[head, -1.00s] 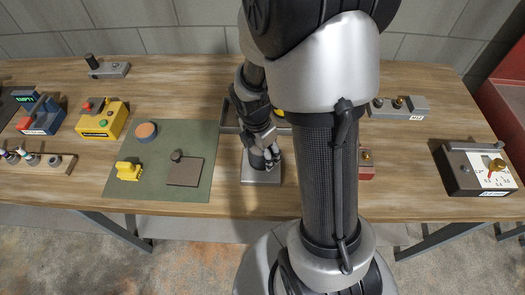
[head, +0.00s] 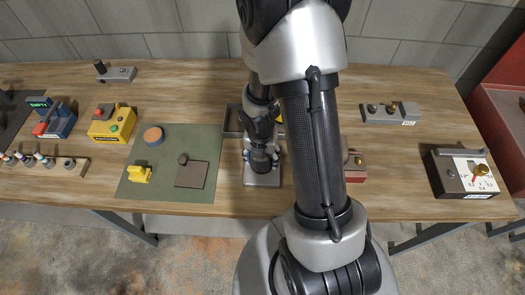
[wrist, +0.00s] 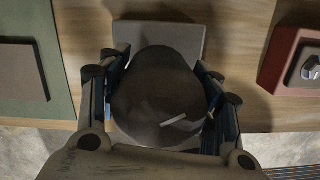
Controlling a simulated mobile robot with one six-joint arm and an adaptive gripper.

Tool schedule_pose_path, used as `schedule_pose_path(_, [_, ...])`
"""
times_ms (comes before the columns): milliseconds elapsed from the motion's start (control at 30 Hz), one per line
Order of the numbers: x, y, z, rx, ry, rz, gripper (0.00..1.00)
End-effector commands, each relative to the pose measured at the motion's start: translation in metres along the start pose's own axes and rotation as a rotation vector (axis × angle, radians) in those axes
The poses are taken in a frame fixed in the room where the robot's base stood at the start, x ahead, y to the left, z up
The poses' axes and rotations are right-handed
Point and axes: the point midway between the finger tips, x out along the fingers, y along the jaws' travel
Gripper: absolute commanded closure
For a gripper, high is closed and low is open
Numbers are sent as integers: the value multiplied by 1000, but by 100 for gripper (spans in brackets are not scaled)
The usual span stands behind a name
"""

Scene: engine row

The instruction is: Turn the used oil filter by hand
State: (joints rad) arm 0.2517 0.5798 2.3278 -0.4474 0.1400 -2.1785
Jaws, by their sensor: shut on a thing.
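The used oil filter (wrist: 160,95) is a dark, rounded cylinder with a light mark on top, seen from above in the wrist view. It stands on a grey base plate (head: 262,178), which also shows behind it in the wrist view (wrist: 190,40). My gripper (wrist: 160,100) points down over it, with one finger on each side, shut on the filter. In the head view my gripper (head: 261,158) sits right above the plate and hides most of the filter.
A green mat (head: 210,145) with a brown plate (head: 192,176) and a yellow part (head: 139,174) lies to the left. A red block (head: 354,168) stands close on the right, partly behind my arm. A dial box (head: 465,172) is at the far right.

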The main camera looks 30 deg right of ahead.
Motion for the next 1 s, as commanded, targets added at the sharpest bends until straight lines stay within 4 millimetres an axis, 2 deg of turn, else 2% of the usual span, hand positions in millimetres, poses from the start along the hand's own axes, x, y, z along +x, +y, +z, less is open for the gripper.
schedule_pose_path(267, [-3, -1, -3, -279, 9, 29, 77])
schedule_pose_path(500, [-3, 1, -4, -668, 11, 79, 77])
schedule_pose_path(633, [-2, 2, -4, -833, 10, 100, 77])
schedule_pose_path(733, [-1, 3, -4, -887, 9, 107, 77])
schedule_pose_path(1000, [0, 3, -4, -891, 8, 107, 77])
